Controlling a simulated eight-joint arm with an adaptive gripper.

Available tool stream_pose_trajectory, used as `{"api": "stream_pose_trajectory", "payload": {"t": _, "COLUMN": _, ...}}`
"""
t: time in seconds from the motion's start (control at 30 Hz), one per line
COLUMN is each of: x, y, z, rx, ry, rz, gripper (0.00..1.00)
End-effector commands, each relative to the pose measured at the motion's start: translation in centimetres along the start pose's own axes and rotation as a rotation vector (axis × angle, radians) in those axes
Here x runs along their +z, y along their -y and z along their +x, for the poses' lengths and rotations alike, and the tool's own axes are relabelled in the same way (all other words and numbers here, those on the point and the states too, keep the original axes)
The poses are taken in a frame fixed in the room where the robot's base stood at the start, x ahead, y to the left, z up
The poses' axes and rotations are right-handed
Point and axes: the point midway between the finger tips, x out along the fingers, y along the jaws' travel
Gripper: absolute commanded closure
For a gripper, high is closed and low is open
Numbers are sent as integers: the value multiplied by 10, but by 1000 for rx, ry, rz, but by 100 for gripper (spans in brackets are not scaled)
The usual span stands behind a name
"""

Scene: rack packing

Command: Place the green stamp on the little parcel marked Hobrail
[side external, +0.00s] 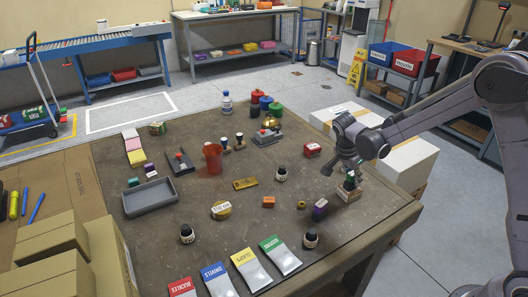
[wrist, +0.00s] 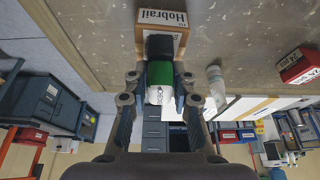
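The little parcel marked Hobrail (wrist: 160,17) is a small brown box with a white label. In the side view the parcel (side external: 348,195) sits near the table's right edge. The green stamp (wrist: 160,73) has a dark end toward the parcel and a white label toward my wrist. In the side view the stamp (side external: 350,183) appears upright on top of the parcel; the exact contact is hard to see. My gripper (wrist: 160,80) is around the stamp, its fingers open with a gap on each side. In the side view my gripper (side external: 350,168) is directly above the parcel.
A red labelled box (side external: 312,150) and a dark stamp-like item (side external: 281,174) lie to the left. A white box (side external: 405,160) stands beyond the table's right edge. A grey tray (side external: 150,196) is far left.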

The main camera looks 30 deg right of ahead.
Motion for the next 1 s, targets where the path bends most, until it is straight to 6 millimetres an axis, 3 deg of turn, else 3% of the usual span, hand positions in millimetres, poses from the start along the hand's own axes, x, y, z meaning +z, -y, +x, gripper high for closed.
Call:
{"api": "stream_pose_trajectory", "payload": {"t": 0.07, "x": 0, "y": 0, "z": 0, "rx": 0, "ry": 0, "rz": 0, "gripper": 54}}
{"api": "stream_pose_trajectory", "payload": {"t": 0.47, "x": -1, "y": 0, "z": -6, "rx": 0, "ry": 0, "rz": -1, "gripper": 54}}
{"api": "stream_pose_trajectory", "payload": {"t": 1.0, "x": -1, "y": 0, "z": -100, "rx": 0, "ry": 0, "rz": -2, "gripper": 54}}
